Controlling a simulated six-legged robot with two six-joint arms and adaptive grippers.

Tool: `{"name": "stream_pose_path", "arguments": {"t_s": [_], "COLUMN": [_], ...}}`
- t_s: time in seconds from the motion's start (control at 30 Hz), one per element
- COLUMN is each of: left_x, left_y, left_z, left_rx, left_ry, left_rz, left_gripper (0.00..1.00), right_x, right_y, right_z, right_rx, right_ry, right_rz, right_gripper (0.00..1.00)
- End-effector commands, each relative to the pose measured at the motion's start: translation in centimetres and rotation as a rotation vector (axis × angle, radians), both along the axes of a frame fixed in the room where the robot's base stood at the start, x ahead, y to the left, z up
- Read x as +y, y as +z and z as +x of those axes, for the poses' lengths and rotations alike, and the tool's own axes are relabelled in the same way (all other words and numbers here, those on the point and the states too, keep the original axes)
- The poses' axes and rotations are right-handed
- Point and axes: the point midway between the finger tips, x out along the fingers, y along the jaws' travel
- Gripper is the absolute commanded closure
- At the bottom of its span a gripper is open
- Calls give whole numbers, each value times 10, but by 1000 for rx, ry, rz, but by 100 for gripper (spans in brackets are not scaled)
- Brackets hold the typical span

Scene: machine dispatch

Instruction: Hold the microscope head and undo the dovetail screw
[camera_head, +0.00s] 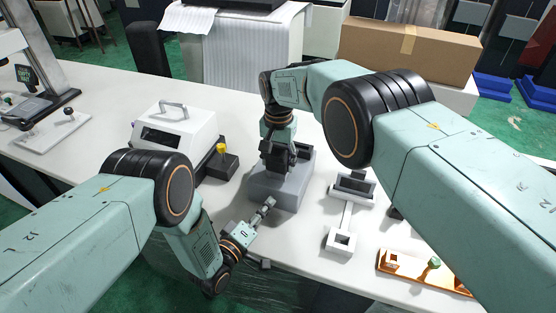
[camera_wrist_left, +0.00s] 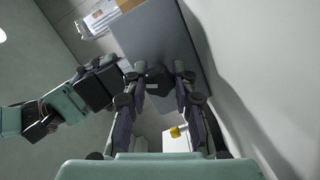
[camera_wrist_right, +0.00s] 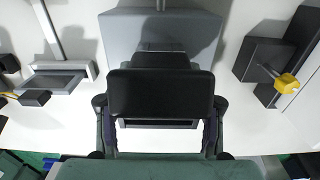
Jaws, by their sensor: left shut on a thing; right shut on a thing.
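The black microscope head (camera_wrist_right: 160,92) fills the middle of the right wrist view, between the two fingers of my right gripper (camera_wrist_right: 160,128). In the head view my right gripper (camera_head: 278,150) comes down onto it from above, over a grey block (camera_head: 275,191). The right gripper is shut on the head. My left gripper (camera_head: 268,203) is low beside the grey block. In the left wrist view, its fingers (camera_wrist_left: 158,82) are closed around a small dark part (camera_wrist_left: 157,76), apparently the dovetail screw's knob. The screw itself is hidden in the head view.
A white case with a handle (camera_head: 172,128) and a black block with a yellow knob (camera_head: 220,163) stand to the left. A pale stand (camera_head: 345,215) and an orange tray (camera_head: 410,268) are to the right. Bare tabletop lies between them.

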Motion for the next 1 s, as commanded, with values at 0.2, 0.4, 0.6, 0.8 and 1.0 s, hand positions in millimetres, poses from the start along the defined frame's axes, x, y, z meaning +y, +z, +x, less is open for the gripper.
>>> {"name": "stream_pose_path", "arguments": {"t_s": [0.2, 0.4, 0.6, 0.8, 1.0], "left_x": [0, 0, 0, 0, 0], "left_y": [-1, 0, 0, 0, 0], "left_z": [0, 0, 0, 0, 0], "left_rx": [63, 67, 67, 66, 66], "left_ry": [1, 0, 0, 0, 0], "left_rz": [-153, -161, -160, -159, -159], "left_gripper": [99, 99, 61, 47, 47], "right_x": [0, 0, 0, 0, 0], "right_y": [0, 0, 0, 0, 0], "right_z": [0, 0, 0, 0, 0], "right_rx": [-1, -1, -1, -1, 0], "right_ry": [0, 0, 0, 0, 0], "right_rz": [0, 0, 0, 0, 0], "right_gripper": [88, 88, 88, 88, 88]}}
